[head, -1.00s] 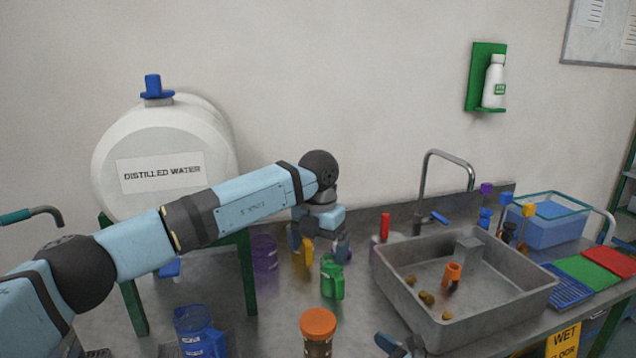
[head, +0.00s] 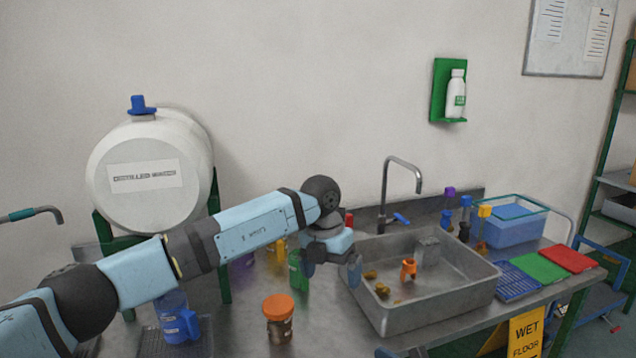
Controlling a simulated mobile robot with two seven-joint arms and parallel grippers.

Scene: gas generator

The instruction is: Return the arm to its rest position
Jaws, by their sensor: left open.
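My left arm (head: 255,225) reaches in from the left across the counter. Its gripper (head: 331,270) points down, open and empty, by the left wall of the metal sink (head: 430,304). A green jug (head: 297,270) stands just left of the gripper, partly covered by my arm. A red-topped item (head: 349,219) shows behind the wrist. A small piece at the bottom edge (head: 400,353) looks like part of my right gripper; its jaws cannot be made out.
An orange-lidded jar (head: 278,318) and a blue jug (head: 178,322) stand in front of the arm. A distilled water tank (head: 150,205) stands at back left. The sink holds an orange piece (head: 408,269) and several brownish lumps. Coloured mats (head: 538,267) lie at right.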

